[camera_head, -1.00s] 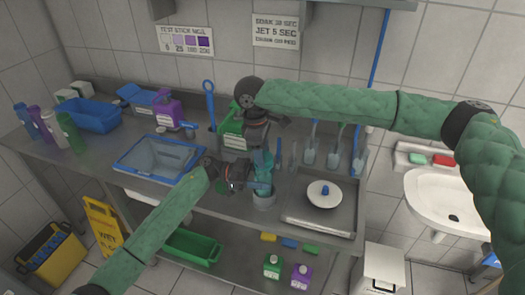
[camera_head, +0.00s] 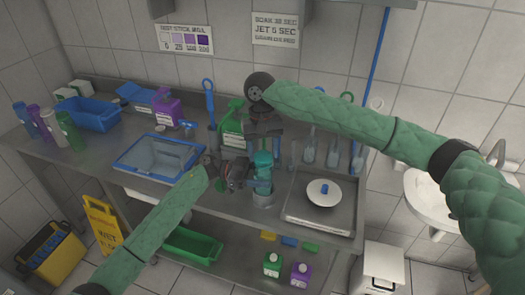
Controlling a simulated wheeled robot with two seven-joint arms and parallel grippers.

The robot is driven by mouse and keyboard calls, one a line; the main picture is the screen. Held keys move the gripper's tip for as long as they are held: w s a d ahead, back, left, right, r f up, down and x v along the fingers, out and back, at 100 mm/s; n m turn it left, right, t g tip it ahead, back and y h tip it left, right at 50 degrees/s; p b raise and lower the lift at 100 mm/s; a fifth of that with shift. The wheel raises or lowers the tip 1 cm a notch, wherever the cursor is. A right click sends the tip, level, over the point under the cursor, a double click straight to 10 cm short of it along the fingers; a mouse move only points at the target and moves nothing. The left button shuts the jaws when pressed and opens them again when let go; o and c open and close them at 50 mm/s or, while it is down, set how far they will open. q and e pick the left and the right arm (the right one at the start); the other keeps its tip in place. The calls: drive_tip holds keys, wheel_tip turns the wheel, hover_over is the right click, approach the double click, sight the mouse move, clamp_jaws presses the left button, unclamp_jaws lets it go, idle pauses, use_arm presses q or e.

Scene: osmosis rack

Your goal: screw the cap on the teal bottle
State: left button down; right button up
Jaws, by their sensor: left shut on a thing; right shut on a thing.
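The teal bottle (camera_head: 263,180) stands upright near the front edge of the steel counter, its lower part in a grey holder (camera_head: 263,200). A teal cap (camera_head: 264,158) is at its top; I cannot tell whether it is seated on the threads. My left gripper (camera_head: 248,184) is shut on the bottle's side, coming from the left. My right gripper (camera_head: 264,144) is above the bottle, pointing down, shut on the cap. The fingers are small and partly hidden in this view.
A blue tray (camera_head: 122,164) lies left of the grippers. A purple jug (camera_head: 167,108) stands back left.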

drive_tip(key=m+y, duration=0.1)
drive_tip(key=m, duration=0.6)
drive_tip(key=shift+m, duration=0.3)
drive_tip(key=m, duration=0.6)
drive_tip(key=shift+d+t+y, duration=0.15)
drive_tip(key=shift+t+y, duration=0.25)
drive_tip(key=m, duration=0.4)
drive_tip(key=shift+s+m+t, duration=0.1)
drive_tip(key=shift+m+t, duration=0.2)
drive_tip(key=m, duration=0.4)
drive_tip(key=shift+d+m+t, duration=0.1)
drive_tip(key=shift+m+t, duration=0.2)
drive_tip(key=shift+t, duration=0.1)
drive_tip(key=o, duration=0.9)
drive_tip(key=shift+o, duration=0.2)
drive_tip(key=shift+r, duration=2.25)
